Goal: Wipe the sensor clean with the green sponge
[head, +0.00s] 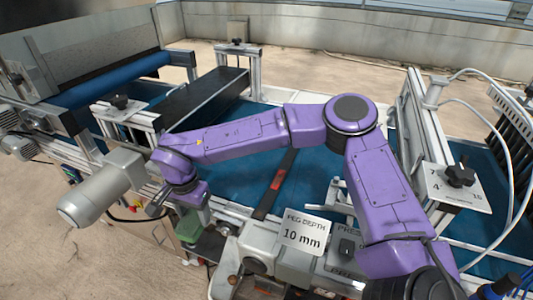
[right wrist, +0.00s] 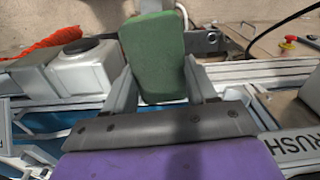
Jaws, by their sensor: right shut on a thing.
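The green sponge (head: 189,229) is at the lower left of the head view, by the machine's near edge. It fills the top middle of the right wrist view (right wrist: 153,52). My right gripper (head: 180,214) is shut on it, with one finger on each side, and part of the sponge sticks out past the fingers. My purple right arm reaches across the belt from the lower right. I cannot pick out the sensor with certainty in either view. My left gripper is not in view.
A blue belt (head: 327,170) runs under my arm. A grey cylindrical motor (head: 95,197) juts out just left of the gripper. A "PEG DEPTH 10 mm" sign (head: 304,233) stands to its right.

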